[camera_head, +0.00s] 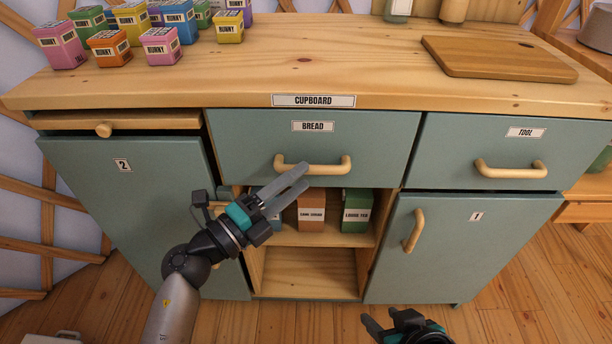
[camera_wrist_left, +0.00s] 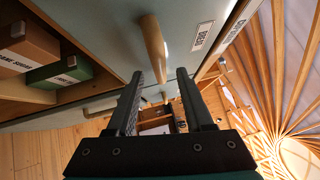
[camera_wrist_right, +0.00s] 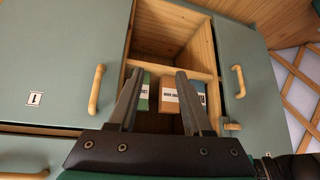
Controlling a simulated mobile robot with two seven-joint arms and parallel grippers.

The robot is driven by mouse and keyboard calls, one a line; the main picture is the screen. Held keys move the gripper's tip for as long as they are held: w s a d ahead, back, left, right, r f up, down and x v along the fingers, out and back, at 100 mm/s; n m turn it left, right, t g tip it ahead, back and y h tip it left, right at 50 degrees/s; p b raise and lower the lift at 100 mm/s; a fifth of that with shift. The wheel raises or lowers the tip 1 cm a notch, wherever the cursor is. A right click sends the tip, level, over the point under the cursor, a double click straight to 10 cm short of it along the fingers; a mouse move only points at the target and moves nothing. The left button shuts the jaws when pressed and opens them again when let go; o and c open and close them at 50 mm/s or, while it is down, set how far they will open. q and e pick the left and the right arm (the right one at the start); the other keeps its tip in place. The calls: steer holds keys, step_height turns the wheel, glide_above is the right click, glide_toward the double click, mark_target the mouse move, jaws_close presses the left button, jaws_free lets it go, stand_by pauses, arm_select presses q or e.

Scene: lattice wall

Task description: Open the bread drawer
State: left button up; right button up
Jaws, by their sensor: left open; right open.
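The bread drawer (camera_head: 360,140) is a grey-green front labelled BREAD under the cupboard top, and it looks shut. Its wooden bar handle (camera_head: 332,168) also shows in the left wrist view (camera_wrist_left: 152,45), just beyond and between my fingertips. My left gripper (camera_head: 296,175) is open and empty, its fingers over the left part of the handle in the head view. I cannot tell whether they touch it. My right gripper (camera_head: 376,318) is open and empty, low in front of the cupboard.
Right of the bread drawer is the tool drawer (camera_head: 450,150), above door 1 (camera_head: 460,240). Door 2 (camera_head: 130,210) is at left. An open shelf (camera_head: 310,238) with boxes lies below the bread drawer.

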arm_select(q)
steer(key=shift+x, duration=1.4)
jaws_close()
stand_by(0.5)
